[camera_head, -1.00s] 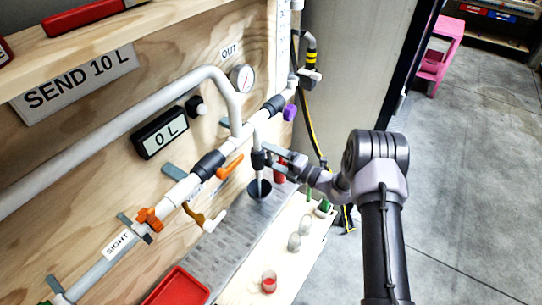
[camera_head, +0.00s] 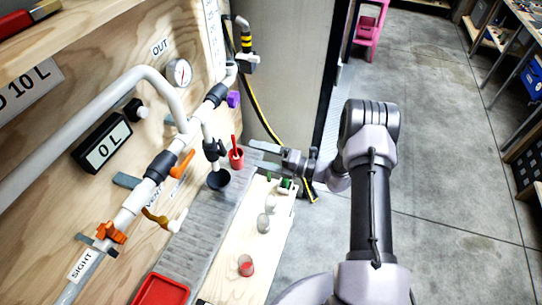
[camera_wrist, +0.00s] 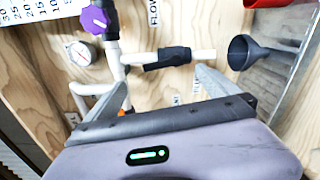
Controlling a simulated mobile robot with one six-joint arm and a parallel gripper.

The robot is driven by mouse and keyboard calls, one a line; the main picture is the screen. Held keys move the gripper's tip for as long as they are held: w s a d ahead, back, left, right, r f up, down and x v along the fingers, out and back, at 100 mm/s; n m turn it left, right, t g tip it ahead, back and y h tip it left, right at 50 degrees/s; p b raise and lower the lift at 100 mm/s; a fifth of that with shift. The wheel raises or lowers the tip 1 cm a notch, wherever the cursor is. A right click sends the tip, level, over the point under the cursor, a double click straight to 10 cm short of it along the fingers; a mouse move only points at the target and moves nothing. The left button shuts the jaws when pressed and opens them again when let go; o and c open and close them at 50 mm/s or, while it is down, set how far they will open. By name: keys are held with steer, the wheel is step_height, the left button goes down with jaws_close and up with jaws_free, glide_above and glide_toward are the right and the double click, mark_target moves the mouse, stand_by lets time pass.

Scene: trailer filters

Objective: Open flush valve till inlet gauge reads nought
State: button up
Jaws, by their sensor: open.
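My gripper (camera_head: 258,158) is open and empty, to the right of the short downpipe with a black fitting (camera_head: 213,149). Its fingers also show in the wrist view (camera_wrist: 155,88), apart from the pipes. The downpipe ends over a dark funnel (camera_head: 218,180), which also shows in the wrist view (camera_wrist: 248,50). A round gauge (camera_head: 179,72) sits under the OUT label; its reading is too small to tell. A purple knob (camera_head: 233,99) is on the upper pipe, and orange handles (camera_head: 181,164) (camera_head: 111,232) are on the lower pipe. No label marks the flush valve or inlet gauge.
Small glasses (camera_head: 263,222), a red-filled cup (camera_head: 246,265) and a red tray (camera_head: 161,290) are below the pipes. A display (camera_head: 102,143) reads 0 L. Open floor lies to the right.

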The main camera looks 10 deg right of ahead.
steer(key=v, duration=0.4)
steer(key=shift+s+d, duration=0.15)
steer(key=s+a+r+n+g+h+b, duration=0.2)
steer(key=s+a+r+n+g, duration=0.4)
steer(key=n, duration=0.3)
steer(key=s+a+r+n+g+h+b, duration=0.1)
steer(key=s+a+r+n+g+b, duration=0.25)
steer(key=r+n, duration=0.55)
steer(key=s+d+r+n+t+h+b, duration=0.1)
steer(key=s+d+r+n+t+h, duration=0.1)
steer(key=s+n+h, duration=0.3)
steer(key=s+d+r+n+t+h+b, duration=0.1)
steer(key=s+n+h, duration=0.4)
steer(key=s+n, duration=0.8)
steer(key=shift+s+d+r+n+t, duration=0.35)
steer(key=shift+d+r+t, duration=0.45)
steer(key=shift+t, duration=0.35)
